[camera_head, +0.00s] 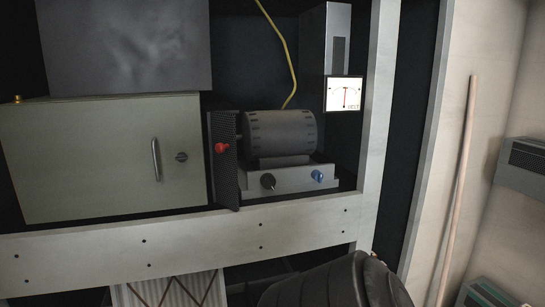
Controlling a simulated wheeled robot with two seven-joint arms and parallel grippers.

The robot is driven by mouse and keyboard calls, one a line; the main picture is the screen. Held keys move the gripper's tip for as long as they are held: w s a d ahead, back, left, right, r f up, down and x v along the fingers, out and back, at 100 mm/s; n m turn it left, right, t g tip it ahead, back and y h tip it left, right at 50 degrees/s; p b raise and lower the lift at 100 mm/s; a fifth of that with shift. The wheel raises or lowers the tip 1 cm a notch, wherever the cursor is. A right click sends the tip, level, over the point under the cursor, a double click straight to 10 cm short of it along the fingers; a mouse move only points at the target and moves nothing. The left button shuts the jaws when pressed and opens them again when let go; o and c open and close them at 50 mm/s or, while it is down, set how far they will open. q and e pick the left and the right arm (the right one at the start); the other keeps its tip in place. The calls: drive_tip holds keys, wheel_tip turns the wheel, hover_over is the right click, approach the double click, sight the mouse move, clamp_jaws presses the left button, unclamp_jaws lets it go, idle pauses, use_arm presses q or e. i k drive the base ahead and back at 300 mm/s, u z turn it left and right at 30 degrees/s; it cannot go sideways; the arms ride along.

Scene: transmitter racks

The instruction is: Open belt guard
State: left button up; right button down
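The belt guard appears to be the dark perforated panel (224,182) just left of the motor, in the head view. It stands upright and is seen at a steep angle. A red knob (221,148) sits on its face. Whatever is behind the panel is hidden, and I cannot tell if it is latched. The grey ribbed motor (280,134) rests on a light metal base (292,181) with a black knob (268,181) and a blue knob (318,176). Neither of my grippers is in view.
A grey-green cabinet (95,165) with a handle fills the left, beside the panel. A pale rack crossbar (190,229) and post (376,110) frame the motor bay. A meter (344,94) hangs upper right. A dark ribbed shape (335,283) covers the bottom centre. A wooden pole (459,190) leans right.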

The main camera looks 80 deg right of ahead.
sight(223, 124)
drive_tip(key=k, duration=0.45)
drive_tip(key=z, duration=1.15)
